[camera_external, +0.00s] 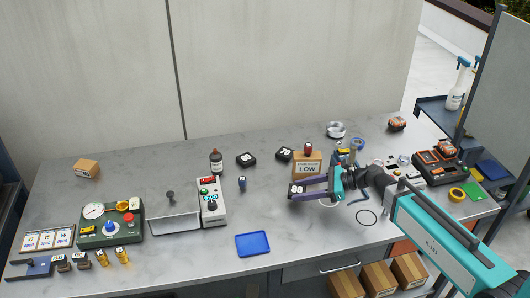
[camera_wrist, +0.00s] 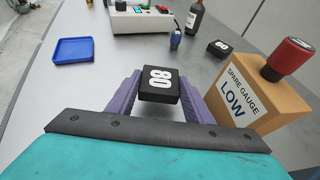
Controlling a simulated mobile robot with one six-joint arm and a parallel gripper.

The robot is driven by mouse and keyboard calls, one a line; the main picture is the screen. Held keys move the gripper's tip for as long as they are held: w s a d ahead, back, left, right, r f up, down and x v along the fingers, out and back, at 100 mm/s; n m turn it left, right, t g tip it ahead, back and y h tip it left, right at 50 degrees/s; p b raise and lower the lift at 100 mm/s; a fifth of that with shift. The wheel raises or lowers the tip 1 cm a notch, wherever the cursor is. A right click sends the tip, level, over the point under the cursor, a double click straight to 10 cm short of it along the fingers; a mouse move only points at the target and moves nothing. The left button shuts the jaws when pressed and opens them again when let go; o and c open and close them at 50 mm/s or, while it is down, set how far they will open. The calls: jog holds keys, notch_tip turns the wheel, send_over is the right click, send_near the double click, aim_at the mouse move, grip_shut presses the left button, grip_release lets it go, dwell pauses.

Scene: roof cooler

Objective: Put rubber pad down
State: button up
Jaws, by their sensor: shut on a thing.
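The rubber pad is a black block with a white number that looks like 80. It sits between the purple fingers of my gripper (camera_external: 300,190), which are shut on its sides. The pad (camera_wrist: 159,86) shows between the fingertips in the wrist view, number facing up. Two similar black numbered pads lie farther back, one left (camera_external: 246,159) and one marked 70 (camera_external: 285,154).
A cardboard box labelled SPARE GAUGE LOW (camera_wrist: 250,95) with a red-topped item stands close to my right finger in the wrist view. A blue tray (camera_external: 253,244), a grey-and-red device (camera_external: 211,204) and a dark bottle (camera_external: 216,162) stand left. Bare worktop lies between tray and pad.

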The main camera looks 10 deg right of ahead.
jog(key=shift+f, duration=1.6)
jog(key=shift+f, duration=0.1)
jog(key=o, duration=1.1)
jog(key=v, duration=0.6)
jog(key=shift+s+d+r, duration=0.1)
jog(key=shift+s+r, duration=0.05)
jog(key=shift+r, duration=0.1)
jog(key=p+v, duration=0.4)
jog(key=p, duration=0.2)
jog(key=shift+s+d+r+p, duration=0.1)
jog(key=shift+d+r+p, duration=0.2)
jog(key=shift+p, duration=0.1)
jog(key=shift+s+d+p, duration=0.15)
jog(key=shift+d+p, duration=0.25)
jog(key=shift+p, duration=0.3)
